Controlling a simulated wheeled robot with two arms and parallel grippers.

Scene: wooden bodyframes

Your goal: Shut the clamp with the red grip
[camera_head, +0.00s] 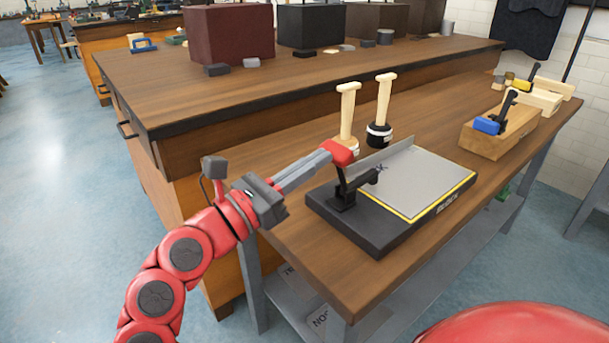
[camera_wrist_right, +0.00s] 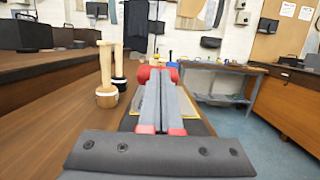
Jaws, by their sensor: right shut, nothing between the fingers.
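The clamp (camera_head: 345,196) with the red grip (camera_head: 343,151) is black and stands on the near left part of a black base. Its lever rises steeply to the red grip, and its black arm reaches right over the edge of a grey plate (camera_head: 432,172). My right gripper (camera_head: 327,157) is shut and empty, with its fingertips at the left side of the red grip. They look touching or very close. In the right wrist view the red grip (camera_wrist_right: 145,74) shows behind the shut fingertips (camera_wrist_right: 158,72), which hide its middle and most of the clamp. My left gripper is not in view.
Two wooden-handled mallets (camera_head: 347,115) (camera_head: 383,105) stand behind the base. A wooden block (camera_head: 500,135) with a blue-grip clamp (camera_head: 488,125) and a yellow-grip clamp (camera_head: 522,85) are farther right. The bench (camera_head: 300,250) is bare near its front left edge.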

